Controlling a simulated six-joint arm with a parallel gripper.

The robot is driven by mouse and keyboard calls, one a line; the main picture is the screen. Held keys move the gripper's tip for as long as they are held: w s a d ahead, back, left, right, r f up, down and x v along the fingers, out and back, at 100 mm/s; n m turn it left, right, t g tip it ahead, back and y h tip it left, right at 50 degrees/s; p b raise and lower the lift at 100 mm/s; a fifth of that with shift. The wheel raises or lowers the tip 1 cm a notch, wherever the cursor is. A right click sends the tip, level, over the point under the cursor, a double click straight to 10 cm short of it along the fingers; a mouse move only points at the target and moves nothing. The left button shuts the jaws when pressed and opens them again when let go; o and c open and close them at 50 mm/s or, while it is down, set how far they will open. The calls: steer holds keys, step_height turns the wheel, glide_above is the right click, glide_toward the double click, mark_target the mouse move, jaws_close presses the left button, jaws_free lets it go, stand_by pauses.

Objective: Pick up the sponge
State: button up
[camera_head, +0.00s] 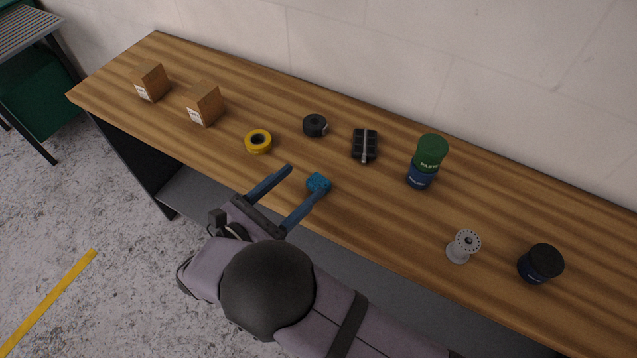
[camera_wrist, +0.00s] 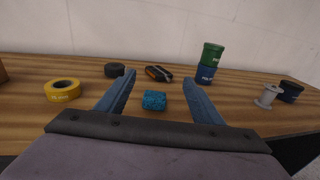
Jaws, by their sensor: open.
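The sponge (camera_head: 318,182) is a small blue block lying on the wooden workbench (camera_head: 360,212) near its front edge. In the wrist view the sponge (camera_wrist: 154,100) sits between the two finger lines, ahead of the palm, with wood showing on both sides of it. My gripper (camera_head: 308,180) is open and empty, its two blue fingers spread wide. In the head view the right fingertip is close to the sponge; I cannot tell if it touches. The gripper also shows in the wrist view (camera_wrist: 162,86).
Stacked green and blue cans (camera_head: 428,160), a grey spool (camera_head: 463,247) and a dark jar (camera_head: 540,263) stand right. Two cardboard boxes (camera_head: 204,104) stand left, against open bench.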

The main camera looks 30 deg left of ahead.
mark_target(315, 185)
step_height(315, 185, down, 6)
steer(key=shift+f, duration=0.1)
steer(key=shift+r+p+x, duration=0.2)
steer(key=shift+p+x, duration=0.75)
steer(key=shift+x, duration=0.55)
steer(key=shift+r+p+x, duration=0.15)
steer(key=shift+p+x, duration=0.8)
steer(key=shift+x, duration=1.3)
steer(key=shift+a+f, duration=0.1)
steer(key=shift+a, duration=0.05)
steer(key=c, duration=1.1)
